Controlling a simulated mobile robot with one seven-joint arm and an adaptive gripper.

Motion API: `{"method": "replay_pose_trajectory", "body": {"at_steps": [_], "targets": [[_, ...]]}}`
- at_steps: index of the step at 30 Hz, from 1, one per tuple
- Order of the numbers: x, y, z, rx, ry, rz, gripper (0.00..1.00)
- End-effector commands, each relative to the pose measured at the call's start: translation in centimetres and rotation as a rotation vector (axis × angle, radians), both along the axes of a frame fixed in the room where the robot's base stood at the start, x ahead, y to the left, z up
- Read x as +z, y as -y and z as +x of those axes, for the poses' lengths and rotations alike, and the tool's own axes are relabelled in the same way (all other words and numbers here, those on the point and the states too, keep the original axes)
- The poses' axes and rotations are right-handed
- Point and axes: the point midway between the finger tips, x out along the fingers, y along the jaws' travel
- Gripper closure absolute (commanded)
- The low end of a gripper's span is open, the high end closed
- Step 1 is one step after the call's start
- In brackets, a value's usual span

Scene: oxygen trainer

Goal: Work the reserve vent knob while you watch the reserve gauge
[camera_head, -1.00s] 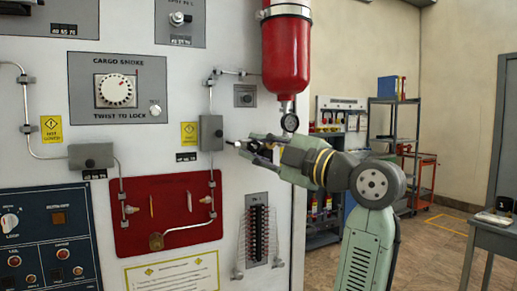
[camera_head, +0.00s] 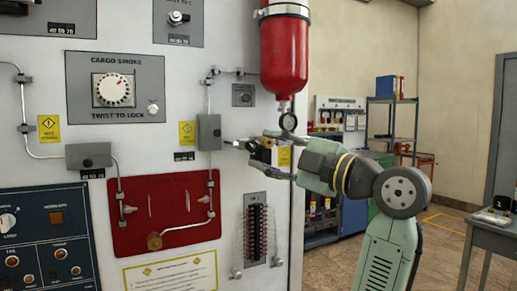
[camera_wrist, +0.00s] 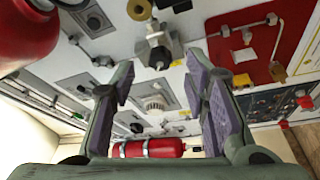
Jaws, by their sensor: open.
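In the head view my gripper (camera_head: 250,148) is open in front of the white panel, its fingers pointing left toward a grey box (camera_head: 209,132). A small pale-tipped knob or fitting (camera_head: 230,144) shows between the box and my fingertips. In the wrist view a dark knob-like fitting (camera_wrist: 158,57) lies beyond the open fingers, with nothing visibly gripped. A brass ring (camera_wrist: 139,9) is above it at the picture's top edge. A small round gauge (camera_head: 289,122) hangs under the red bottle (camera_head: 286,55); its reading is too small to tell. No label identifies the reserve knob or gauge.
The bottle hangs close above my gripper. A red plate (camera_head: 137,232) with pipes is lower left on the panel, and a caged black strip (camera_head: 255,232) is below my gripper. Shelving (camera_head: 390,115) and a table (camera_head: 485,235) stand behind on the right.

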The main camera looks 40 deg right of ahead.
Motion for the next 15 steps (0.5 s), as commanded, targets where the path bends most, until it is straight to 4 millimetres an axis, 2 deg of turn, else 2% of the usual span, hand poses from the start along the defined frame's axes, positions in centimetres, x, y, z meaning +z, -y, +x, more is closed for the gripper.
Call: {"method": "replay_pose_trajectory", "body": {"at_steps": [3, 9, 15], "targets": [[-0.3, 0.4, -2.7, -0.003, 0.001, 0.001, 0.58], [-0.8, 0.8, -6.3, -0.002, 0.002, -0.001, 0.58], [-1.1, 1.0, -8.0, 0.001, 0.0, -0.001, 0.58]]}}
